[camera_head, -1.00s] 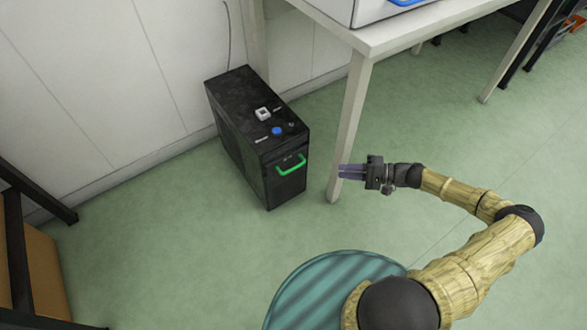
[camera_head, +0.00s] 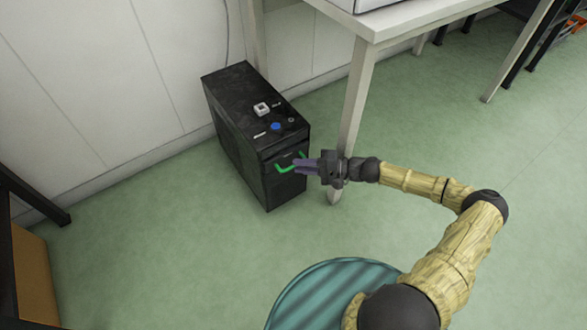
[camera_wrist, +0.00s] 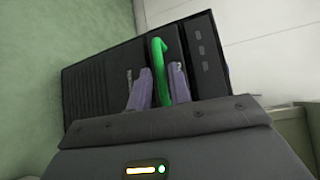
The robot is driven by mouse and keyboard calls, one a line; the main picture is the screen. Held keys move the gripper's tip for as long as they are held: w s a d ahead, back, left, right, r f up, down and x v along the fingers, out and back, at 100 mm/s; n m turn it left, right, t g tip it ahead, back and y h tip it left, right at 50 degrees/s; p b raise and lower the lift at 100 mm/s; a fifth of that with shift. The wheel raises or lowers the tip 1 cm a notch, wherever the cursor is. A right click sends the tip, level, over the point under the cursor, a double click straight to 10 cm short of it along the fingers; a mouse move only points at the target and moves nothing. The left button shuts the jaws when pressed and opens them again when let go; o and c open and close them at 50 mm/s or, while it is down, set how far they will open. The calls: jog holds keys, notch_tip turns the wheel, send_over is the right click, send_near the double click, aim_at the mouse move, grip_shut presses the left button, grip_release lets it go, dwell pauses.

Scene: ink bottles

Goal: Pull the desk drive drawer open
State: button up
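A black computer tower (camera_head: 234,132) stands on the green floor by the wall. Its front has a drawer (camera_head: 285,187) with a green handle (camera_head: 284,168). My gripper (camera_head: 300,165) reaches in from the right, with its fingers in front of the handle and hiding part of it. In the wrist view the green handle (camera_wrist: 161,70) runs between the two purple-grey fingers of my gripper (camera_wrist: 160,88). The fingers are apart, with gaps beside the handle, so the gripper is open around it. The drawer looks flush with the tower's front.
A white table leg (camera_head: 352,115) stands just right of the tower, close behind my gripper. A white table top (camera_head: 400,20) is above it. A blue button (camera_head: 275,126) and a small white item (camera_head: 261,109) are on the tower's top.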

jog(key=shift+b+x, duration=0.4)
jog(key=shift+x, duration=1.2)
grip_shut()
jog(key=shift+s, duration=0.1)
